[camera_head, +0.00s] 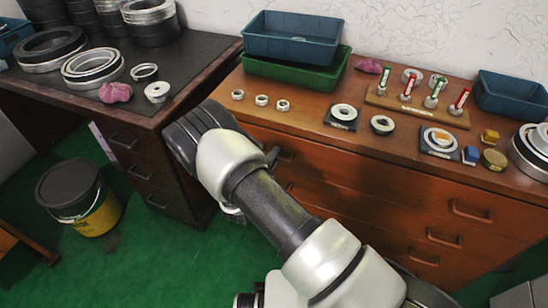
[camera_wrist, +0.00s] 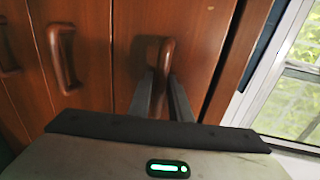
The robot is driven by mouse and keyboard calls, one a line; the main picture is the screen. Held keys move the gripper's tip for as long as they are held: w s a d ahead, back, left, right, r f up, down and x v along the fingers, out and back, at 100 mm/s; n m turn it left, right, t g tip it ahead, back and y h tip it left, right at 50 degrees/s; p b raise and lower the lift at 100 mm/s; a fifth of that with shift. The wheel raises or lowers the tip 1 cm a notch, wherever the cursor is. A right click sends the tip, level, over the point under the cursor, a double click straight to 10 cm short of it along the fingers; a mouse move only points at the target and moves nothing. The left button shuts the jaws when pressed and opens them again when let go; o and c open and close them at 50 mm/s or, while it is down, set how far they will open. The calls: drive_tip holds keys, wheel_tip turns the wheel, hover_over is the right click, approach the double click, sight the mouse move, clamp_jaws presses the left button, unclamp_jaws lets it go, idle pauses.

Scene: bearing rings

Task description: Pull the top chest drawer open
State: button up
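The wooden chest (camera_head: 372,196) stands at the right of the head view, with its top drawer (camera_head: 350,166) looking flush with the front. In the wrist view the chest lies sideways, so the top drawer (camera_wrist: 207,45) is the rightmost front, beside the top edge. My gripper (camera_wrist: 163,84) has its two dark fingers close together on either side of that drawer's brown handle (camera_wrist: 166,52), shut on it. In the head view the fingertips show only as a small dark shape beside the left handle (camera_head: 287,155). My arm hides part of the chest front.
Blue (camera_head: 291,37) and green (camera_head: 300,72) bins, rings and a wooden peg board (camera_head: 418,106) stand on the chest top. A dark desk (camera_head: 120,117) is at the left. A black-and-yellow bucket (camera_head: 78,196) stands on the green floor, which has free room beside it.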

clamp_jaws()
drive_tip(key=f+p+v, duration=0.1)
drive_tip(key=f+v, duration=0.1)
drive_tip(key=v, duration=0.9)
drive_tip(key=f+p+v, duration=0.1)
drive_tip(key=f+v, duration=0.1)
drive_tip(key=v, duration=0.9)
drive_tip(key=shift+v, duration=0.8)
drive_tip(key=shift+f, duration=0.3)
drive_tip(key=shift+o, duration=1.1)
unclamp_jaws()
drive_tip(key=p+v, duration=0.1)
drive_tip(key=v, duration=1.6)
drive_tip(key=shift+s, duration=0.2)
drive_tip(key=shift+s+a, duration=0.1)
